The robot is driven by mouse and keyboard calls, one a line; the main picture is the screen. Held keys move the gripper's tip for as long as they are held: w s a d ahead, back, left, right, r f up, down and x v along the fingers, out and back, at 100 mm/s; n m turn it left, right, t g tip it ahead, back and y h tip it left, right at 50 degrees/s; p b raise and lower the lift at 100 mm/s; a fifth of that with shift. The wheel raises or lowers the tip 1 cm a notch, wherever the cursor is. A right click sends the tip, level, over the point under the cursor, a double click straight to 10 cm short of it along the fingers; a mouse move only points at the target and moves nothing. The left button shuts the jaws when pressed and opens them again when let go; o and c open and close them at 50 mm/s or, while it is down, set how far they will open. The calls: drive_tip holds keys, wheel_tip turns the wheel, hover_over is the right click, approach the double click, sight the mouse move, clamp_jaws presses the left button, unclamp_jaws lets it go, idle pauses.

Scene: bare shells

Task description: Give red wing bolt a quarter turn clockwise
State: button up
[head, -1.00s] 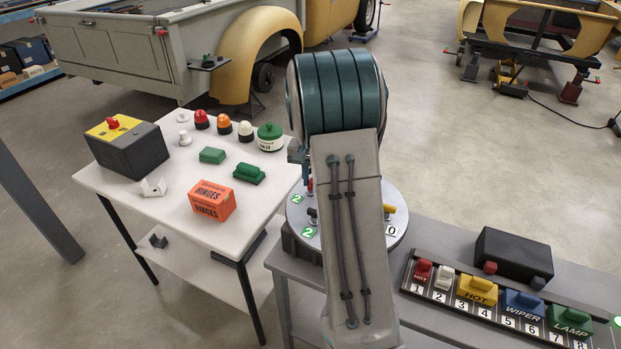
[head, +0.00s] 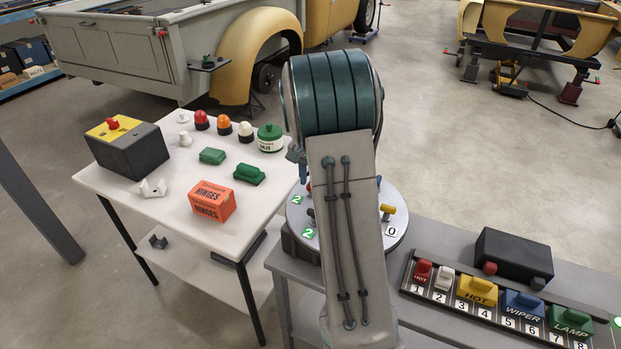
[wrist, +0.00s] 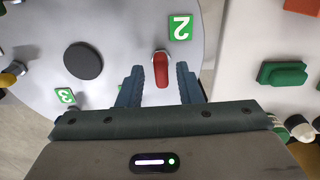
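The red wing bolt (wrist: 161,70) stands on a round grey plate (wrist: 120,25) in the wrist view, beside a green label marked 2. Its long grip runs up and down in that view. My gripper (wrist: 160,67) is open, with one finger on each side of the red bolt. Gaps show between the bolt and both fingers; I cannot tell their height over the plate. In the head view the round plate (head: 380,243) is partly hidden by my arm, which also hides my gripper. Only a bit of red (head: 309,186) shows beside the arm.
A dark round knob (wrist: 83,61) and a yellow bolt (wrist: 9,79) are also on the plate. A white table (head: 150,205) on the left holds an orange box (head: 212,201) and several coloured parts. A labelled switch rail (head: 480,300) lies to the right.

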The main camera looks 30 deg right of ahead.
wheel_tip(320, 180, up, 14)
drive_tip(key=shift+b, duration=0.35)
idle(0.4)
drive_tip(key=shift+f, duration=0.1)
